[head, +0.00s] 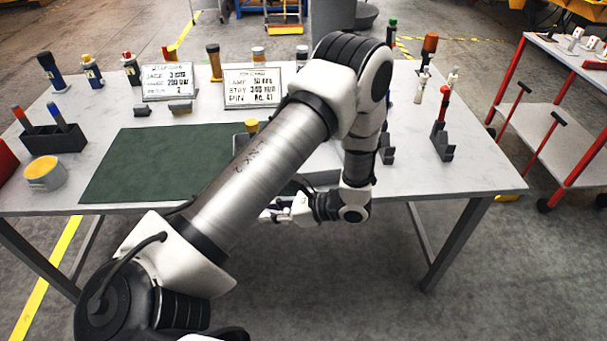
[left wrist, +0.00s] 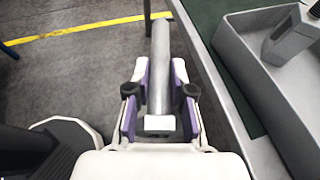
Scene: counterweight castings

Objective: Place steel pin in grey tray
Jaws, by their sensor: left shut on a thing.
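The steel pin (left wrist: 160,60) is a plain grey cylinder in the left wrist view. My left gripper (left wrist: 160,85) is shut on it, with purple-lined fingers on both sides; the pin points away from the wrist. In the head view my left gripper (head: 274,213) is low, just off the table's front edge, and the pin is hard to make out there. The grey tray (left wrist: 229,51) is on the table to the right of the pin in the left wrist view, apart from it. It holds a grey object. My arm hides much of the tray in the head view. My right gripper is not in view.
The white table (head: 455,182) bears a green mat (head: 140,165), two sign boards (head: 168,82), a dark holder (head: 54,140) and a yellow-topped round tin (head: 45,172). Several coloured-top bottles stand along the back. A red-framed cart (head: 552,100) stands at right.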

